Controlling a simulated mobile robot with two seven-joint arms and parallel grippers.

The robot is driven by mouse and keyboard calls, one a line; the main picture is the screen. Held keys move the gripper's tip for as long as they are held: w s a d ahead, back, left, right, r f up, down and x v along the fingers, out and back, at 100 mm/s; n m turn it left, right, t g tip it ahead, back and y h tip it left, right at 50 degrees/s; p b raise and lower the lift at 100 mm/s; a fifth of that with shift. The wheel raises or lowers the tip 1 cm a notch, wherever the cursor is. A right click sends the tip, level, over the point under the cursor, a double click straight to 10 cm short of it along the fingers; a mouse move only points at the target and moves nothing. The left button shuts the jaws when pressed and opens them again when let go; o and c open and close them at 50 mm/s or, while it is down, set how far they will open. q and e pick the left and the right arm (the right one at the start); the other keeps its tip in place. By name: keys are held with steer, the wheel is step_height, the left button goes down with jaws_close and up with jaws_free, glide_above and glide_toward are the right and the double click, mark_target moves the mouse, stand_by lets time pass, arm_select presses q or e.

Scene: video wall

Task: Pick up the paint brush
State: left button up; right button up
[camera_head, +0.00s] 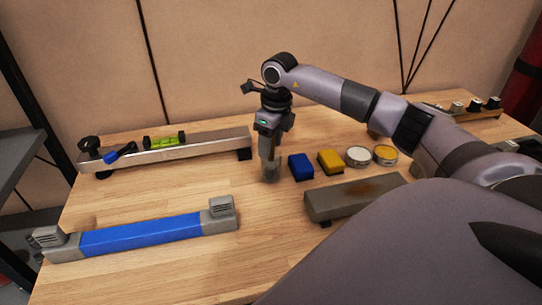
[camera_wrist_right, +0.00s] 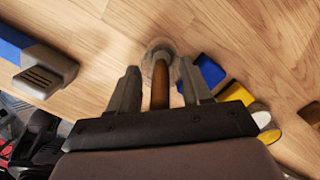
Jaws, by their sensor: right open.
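A brown rod-like handle (camera_wrist_right: 160,86), which looks like the paint brush, stands between the two fingers of my right gripper (camera_wrist_right: 161,72) in the right wrist view. Its far end meets a round greyish thing (camera_wrist_right: 158,48) on the table; I cannot tell if that is a cup or the brush head. The fingers are apart, with a gap on each side of the handle. In the head view my right gripper (camera_head: 270,150) points down over the table, and the brush is mostly hidden there. My left gripper is not in view.
Right of the gripper are a blue block (camera_head: 301,167), a yellow block (camera_head: 330,161), two round tins (camera_head: 358,156) and a grey stone-like block (camera_head: 350,198). A blue-and-grey bar (camera_head: 150,236) lies front left. A metal rail (camera_head: 190,148) lies behind. The table's middle front is clear.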

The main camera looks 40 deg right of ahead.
jaws_close()
step_height(320, 180, up, 20)
steer(key=p, duration=0.1)
stand_by(0.7)
